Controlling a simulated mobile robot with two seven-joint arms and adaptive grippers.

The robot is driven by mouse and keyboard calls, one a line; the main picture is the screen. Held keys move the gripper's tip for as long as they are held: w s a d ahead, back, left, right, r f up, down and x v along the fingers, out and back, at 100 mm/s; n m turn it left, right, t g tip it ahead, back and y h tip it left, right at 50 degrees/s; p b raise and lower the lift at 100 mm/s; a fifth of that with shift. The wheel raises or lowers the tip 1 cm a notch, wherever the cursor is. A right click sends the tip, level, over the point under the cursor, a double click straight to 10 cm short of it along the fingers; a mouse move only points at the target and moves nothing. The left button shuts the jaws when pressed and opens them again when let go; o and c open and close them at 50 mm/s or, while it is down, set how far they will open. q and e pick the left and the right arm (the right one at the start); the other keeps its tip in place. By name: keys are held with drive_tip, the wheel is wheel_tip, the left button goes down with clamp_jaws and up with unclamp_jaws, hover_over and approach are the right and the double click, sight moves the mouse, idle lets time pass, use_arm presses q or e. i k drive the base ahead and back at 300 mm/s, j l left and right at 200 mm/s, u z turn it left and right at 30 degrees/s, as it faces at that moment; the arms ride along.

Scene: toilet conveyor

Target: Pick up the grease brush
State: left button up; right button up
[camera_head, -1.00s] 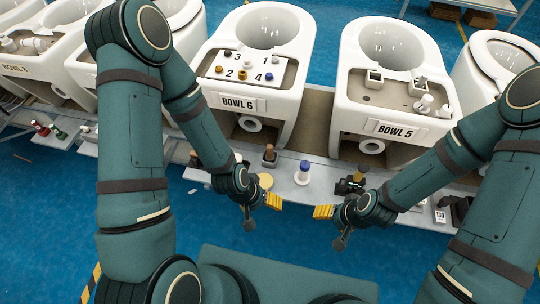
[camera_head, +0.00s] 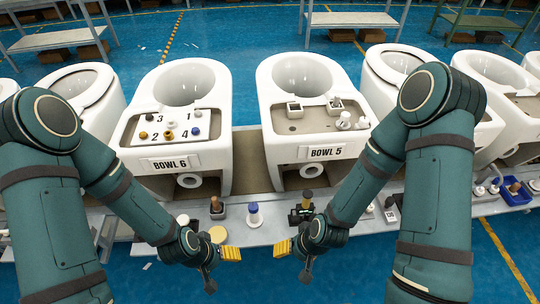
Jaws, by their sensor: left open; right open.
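Small tools stand on the grey shelf (camera_head: 370,224) in front of the bowls. One has a brown handle in a dark block (camera_head: 216,206). Beside it stands a white item with a blue top (camera_head: 254,214). Farther right is a black item with a yellowish upright part (camera_head: 306,204). I cannot tell for sure which is the grease brush; the brown-handled one looks most like it. My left gripper (camera_head: 229,254) is open and empty, in front of the shelf below these tools. My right gripper (camera_head: 284,248) is open and empty to its right, with a gap between them.
Bowl 6 (camera_head: 183,90) and Bowl 5 (camera_head: 305,78) stand behind the shelf. A round yellow disc (camera_head: 218,234) lies near my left gripper. A blue tray (camera_head: 514,192) with items is at the far right. The blue floor in front is clear.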

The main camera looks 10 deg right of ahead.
sight(217, 207)
drive_tip(key=j+z, duration=0.2)
drive_tip(key=z, duration=0.15)
drive_tip(key=j+z, duration=0.5)
drive_tip(key=z, duration=0.2)
